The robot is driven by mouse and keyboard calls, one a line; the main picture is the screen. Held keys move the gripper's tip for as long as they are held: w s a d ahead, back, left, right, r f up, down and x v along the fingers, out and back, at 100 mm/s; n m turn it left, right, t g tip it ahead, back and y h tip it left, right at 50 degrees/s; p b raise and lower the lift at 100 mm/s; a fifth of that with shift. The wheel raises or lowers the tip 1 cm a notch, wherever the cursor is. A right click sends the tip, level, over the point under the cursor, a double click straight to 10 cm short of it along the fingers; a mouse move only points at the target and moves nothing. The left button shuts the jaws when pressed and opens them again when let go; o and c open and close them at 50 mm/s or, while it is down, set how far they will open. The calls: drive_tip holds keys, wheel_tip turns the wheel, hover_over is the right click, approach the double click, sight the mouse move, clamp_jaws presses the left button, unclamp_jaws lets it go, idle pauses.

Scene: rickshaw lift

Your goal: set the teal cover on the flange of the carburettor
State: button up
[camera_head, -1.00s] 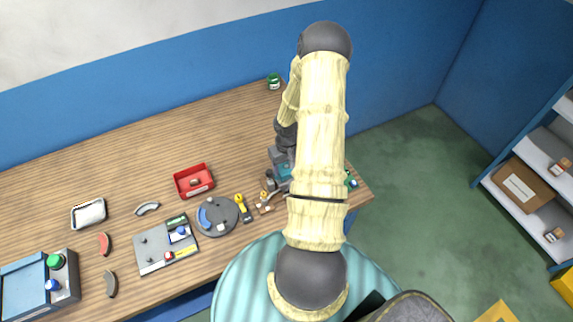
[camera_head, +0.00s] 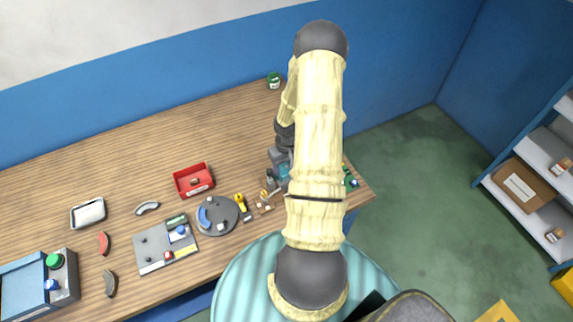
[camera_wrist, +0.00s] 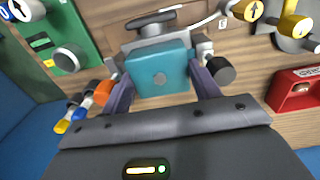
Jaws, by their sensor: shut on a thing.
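The teal cover (camera_wrist: 158,76) is a square block with a small round mark on its face. It sits between the two fingers of my gripper (camera_wrist: 160,84), which is shut on it. A grey body with a dark lever (camera_wrist: 150,20), which looks like the carburettor, is right behind the cover in the wrist view. The cover hides its flange, and I cannot tell whether they touch. In the head view the teal cover (camera_head: 284,170) shows small beside my arm, near the bench's right end, and my gripper is mostly hidden.
In the wrist view a green box with knobs (camera_wrist: 65,45) is at left, and a red tray (camera_wrist: 293,92) at right. On the wooden bench the head view shows a red bin (camera_head: 193,180), a grey round plate (camera_head: 217,228) and a grey board (camera_head: 150,252). The back of the bench is mostly clear.

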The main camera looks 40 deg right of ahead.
drive_tip(key=shift+f, duration=0.1)
idle(0.5)
idle(0.3)
drive_tip(key=o, duration=1)
drive_tip(key=c, duration=0.3)
drive_tip(key=shift+o, duration=0.5)
